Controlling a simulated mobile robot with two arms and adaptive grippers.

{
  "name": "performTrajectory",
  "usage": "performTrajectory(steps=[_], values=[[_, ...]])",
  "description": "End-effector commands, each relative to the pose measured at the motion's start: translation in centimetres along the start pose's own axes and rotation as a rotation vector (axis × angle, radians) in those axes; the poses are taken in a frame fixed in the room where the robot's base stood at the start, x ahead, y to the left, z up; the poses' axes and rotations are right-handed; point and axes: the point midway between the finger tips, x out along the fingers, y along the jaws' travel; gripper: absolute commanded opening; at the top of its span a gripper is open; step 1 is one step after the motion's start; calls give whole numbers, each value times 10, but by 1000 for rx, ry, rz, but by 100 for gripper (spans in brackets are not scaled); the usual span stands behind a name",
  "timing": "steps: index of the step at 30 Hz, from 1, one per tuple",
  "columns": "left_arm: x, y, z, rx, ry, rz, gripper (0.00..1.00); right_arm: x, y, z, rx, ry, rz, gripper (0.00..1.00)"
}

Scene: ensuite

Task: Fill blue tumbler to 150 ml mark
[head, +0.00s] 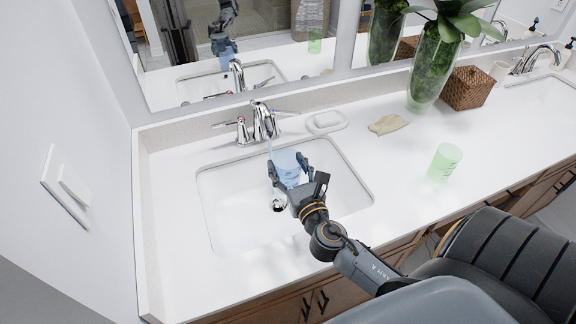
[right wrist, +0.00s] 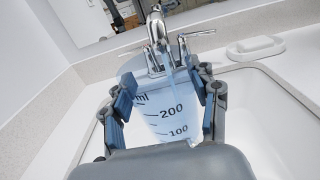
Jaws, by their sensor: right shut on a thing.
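My right gripper (head: 290,172) is shut on the translucent blue tumbler (head: 286,160), its fingers on either side. It holds the tumbler over the sink basin (head: 225,215), under the chrome faucet (head: 264,121). In the right wrist view the tumbler (right wrist: 160,112) shows its ml scale with the 200 and 100 marks. A thin water stream (right wrist: 169,72) runs from the faucet spout (right wrist: 156,25) down to the tumbler's mouth. I cannot make out the water level inside. My left gripper is not in view.
A green tumbler (head: 444,163) stands on the white counter (head: 400,180) to the right. Behind are a soap dish (head: 325,122), a folded tan cloth (head: 388,124), a glass plant vase (head: 430,75) and a woven basket (head: 468,88). A mirror and wall bound the back and left.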

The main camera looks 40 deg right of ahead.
Motion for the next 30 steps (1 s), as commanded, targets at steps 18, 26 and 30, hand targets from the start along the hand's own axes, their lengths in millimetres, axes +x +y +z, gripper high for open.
performTrajectory(steps=[18,26,30], values=[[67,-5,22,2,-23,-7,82,18,0,-68,0,-2,0,28],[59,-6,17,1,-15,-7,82,39,0,-66,0,-1,1,28],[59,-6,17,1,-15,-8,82,43,0,-67,0,-1,1,28]])
